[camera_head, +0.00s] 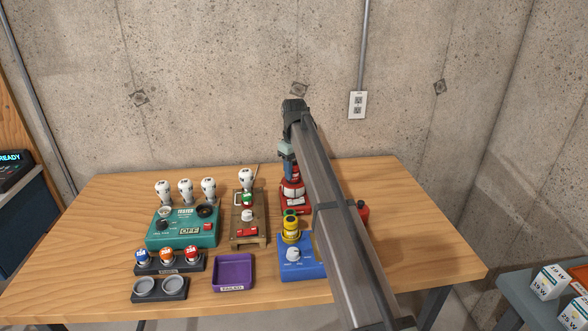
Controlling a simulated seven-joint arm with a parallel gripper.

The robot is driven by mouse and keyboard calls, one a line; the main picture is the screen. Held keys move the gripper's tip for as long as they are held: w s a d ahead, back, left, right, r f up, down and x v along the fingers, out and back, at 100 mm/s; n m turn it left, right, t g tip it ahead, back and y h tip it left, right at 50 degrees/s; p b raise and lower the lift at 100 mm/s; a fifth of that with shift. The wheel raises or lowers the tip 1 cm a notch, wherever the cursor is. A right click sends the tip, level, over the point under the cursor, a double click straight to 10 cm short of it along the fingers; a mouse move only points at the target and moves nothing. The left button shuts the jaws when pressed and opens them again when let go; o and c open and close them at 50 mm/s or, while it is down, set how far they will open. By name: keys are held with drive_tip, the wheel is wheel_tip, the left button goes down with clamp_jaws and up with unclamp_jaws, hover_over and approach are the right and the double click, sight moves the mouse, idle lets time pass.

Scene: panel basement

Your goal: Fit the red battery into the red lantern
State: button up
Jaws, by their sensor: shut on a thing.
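My gripper (289,158) is at the back right of the table, pointing down above the red lantern (294,208). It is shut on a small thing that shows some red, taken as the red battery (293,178). The battery is upright just above or at the lantern's top; whether it touches cannot be told. The lantern has a red base and a red and white upper part. My arm hides the lantern's right side.
Left of the lantern stand a wooden stand (249,232), a teal tester (181,233), white bulbs (185,187) and a rack (168,267) with blue, orange and red-topped pieces. In front are a blue unit (297,271) and an empty purple tray (233,272).

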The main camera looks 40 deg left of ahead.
sight(294, 164)
drive_tip(key=shift+f, duration=0.4)
drive_tip(key=o, duration=0.8)
drive_tip(key=shift+o, duration=0.2)
drive_tip(key=shift+r, duration=0.1)
drive_tip(key=shift+r, duration=5.45)
